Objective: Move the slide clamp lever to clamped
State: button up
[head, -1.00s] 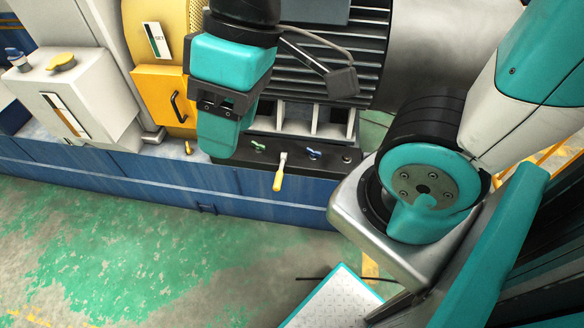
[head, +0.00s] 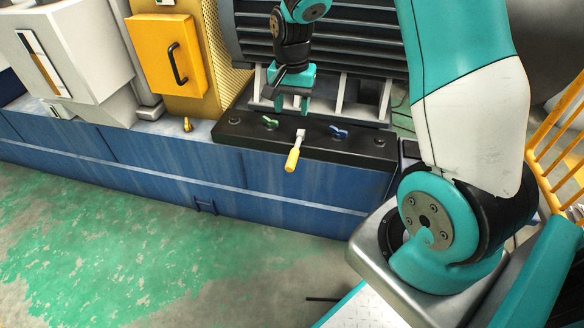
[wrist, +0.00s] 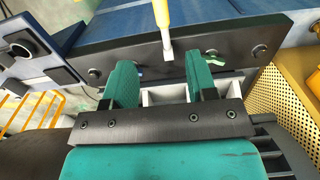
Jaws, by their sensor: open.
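A lever with a yellow grip (head: 293,158) and a pale metal shank stands out from the front of the black plate (head: 235,132) on the blue machine base. No label shows, so I cannot confirm it is the slide clamp lever. My gripper (head: 291,104) is open and empty, fingers pointing down, above and behind the lever, apart from it. In the wrist view the yellow grip (wrist: 162,12) lies ahead of and roughly midway between the fingers (wrist: 163,68). The lever's shank is in full view.
A green small handle (head: 270,123) sits left of the lever and a blue one (head: 339,132) right of it; both are close to my fingers in the wrist view. The finned motor (head: 355,40) stands behind. The floor (head: 150,240) in front is clear.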

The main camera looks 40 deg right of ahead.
aim_at(292, 158)
notch_tip(292, 158, down, 17)
jog(key=b, duration=0.5)
jog(key=shift+r, duration=0.1)
grip_shut()
